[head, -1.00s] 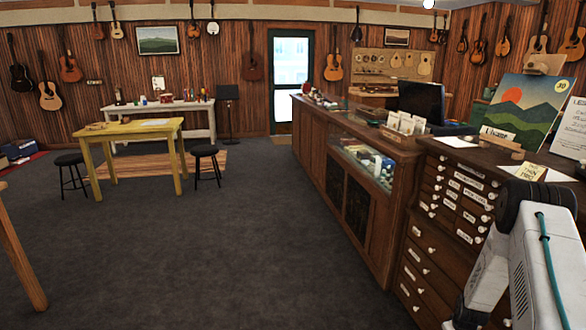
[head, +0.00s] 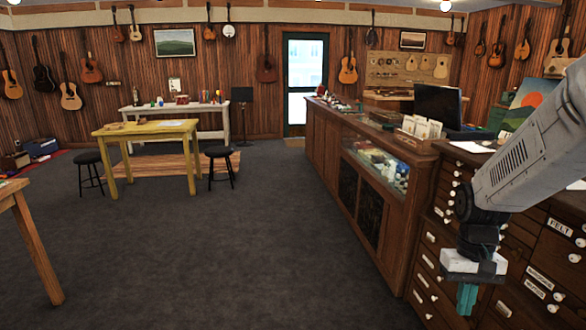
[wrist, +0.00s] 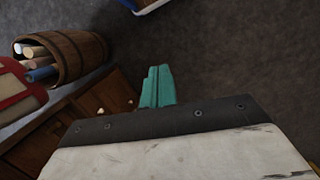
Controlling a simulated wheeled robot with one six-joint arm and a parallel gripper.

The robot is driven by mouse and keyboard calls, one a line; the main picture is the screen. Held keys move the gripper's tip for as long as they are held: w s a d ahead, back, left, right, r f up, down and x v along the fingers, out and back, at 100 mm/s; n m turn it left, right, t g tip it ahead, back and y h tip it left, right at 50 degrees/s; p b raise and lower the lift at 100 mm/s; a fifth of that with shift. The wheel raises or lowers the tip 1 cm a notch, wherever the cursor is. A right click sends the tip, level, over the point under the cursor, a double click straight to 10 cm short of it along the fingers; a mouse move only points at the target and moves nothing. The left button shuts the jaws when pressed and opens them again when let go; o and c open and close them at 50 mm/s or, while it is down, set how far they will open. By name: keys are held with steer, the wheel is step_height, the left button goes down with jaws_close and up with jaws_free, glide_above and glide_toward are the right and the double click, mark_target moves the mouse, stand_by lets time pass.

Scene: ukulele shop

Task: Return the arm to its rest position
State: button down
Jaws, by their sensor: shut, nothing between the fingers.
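My gripper (head: 467,299) hangs at the end of my arm at the lower right of the head view, its teal fingers pointing down in front of the drawer cabinet (head: 425,262). The fingers are closed together with nothing between them. In the wrist view the gripper (wrist: 158,85) shows the teal fingers side by side over dark grey floor. My grey arm covers part of the cabinet top and drawers in the head view.
A wooden barrel (wrist: 75,57) with rolled items stands at left in the wrist view. A long glass-fronted counter (head: 385,160) runs back from the cabinet. A yellow table (head: 150,128) and black stools (head: 219,152) stand at left. Open carpet (head: 220,250) lies between.

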steer(key=s+a+r+n+t, duration=0.2)
steer(key=s+a+r+t, duration=0.2)
steer(key=s+a+r, duration=0.8)
steer(key=s+r, duration=0.2)
steer(key=s, duration=0.1)
steer(key=shift+s+n+h, duration=0.25)
steer(key=shift+n+h, duration=0.05)
